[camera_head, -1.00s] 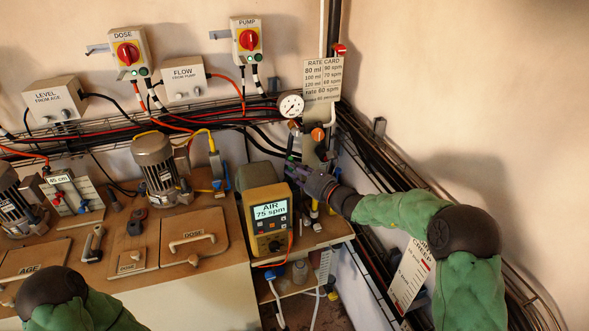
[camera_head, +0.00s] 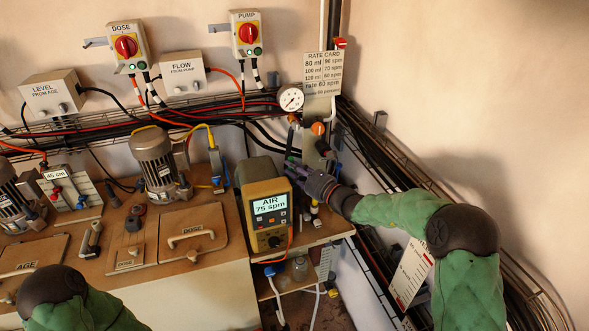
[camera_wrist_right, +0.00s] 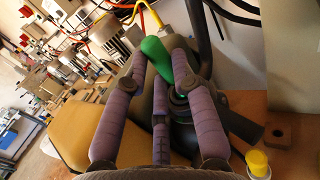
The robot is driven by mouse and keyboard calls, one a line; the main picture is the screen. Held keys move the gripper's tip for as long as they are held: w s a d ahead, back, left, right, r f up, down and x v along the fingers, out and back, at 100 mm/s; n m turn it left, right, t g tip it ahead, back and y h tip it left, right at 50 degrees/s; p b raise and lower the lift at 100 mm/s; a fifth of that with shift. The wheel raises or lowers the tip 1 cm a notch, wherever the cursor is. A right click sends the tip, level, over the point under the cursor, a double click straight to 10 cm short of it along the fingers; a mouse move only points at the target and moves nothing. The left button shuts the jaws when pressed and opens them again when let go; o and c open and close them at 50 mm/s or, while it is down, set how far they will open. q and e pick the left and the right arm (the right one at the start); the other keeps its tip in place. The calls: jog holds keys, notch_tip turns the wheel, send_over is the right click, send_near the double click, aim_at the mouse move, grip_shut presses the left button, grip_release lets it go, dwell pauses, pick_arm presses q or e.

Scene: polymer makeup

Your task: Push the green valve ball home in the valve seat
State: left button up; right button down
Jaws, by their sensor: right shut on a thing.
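My right gripper (camera_head: 293,168) reaches in from the right behind the yellow meter, by the pipework under the gauge. In the right wrist view its purple fingers (camera_wrist_right: 160,62) close around a rounded green piece (camera_wrist_right: 156,52), taken as the valve ball, which shows between the fingertips. Another bit of green shows lower, between the fingers. A dark grey body (camera_wrist_right: 190,128) sits behind and below the fingers; I cannot tell if it is the valve seat. Fingers hide how the ball meets the seat. Only part of my left arm shows at the bottom left; its gripper is out of view.
The yellow meter (camera_head: 268,214) reading 75 spm stands close left of my right gripper. A pressure gauge (camera_head: 291,98) and a rate card (camera_head: 323,72) are above it. A yellow-capped fitting (camera_wrist_right: 257,161) is near the fingers. Cable trays line the wall.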

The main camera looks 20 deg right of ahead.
jog(key=shift+f+b, duration=0.3)
jog(key=shift+f, duration=0.2)
jog(key=c, duration=1)
grip_release()
jog(key=shift+o, duration=0.2)
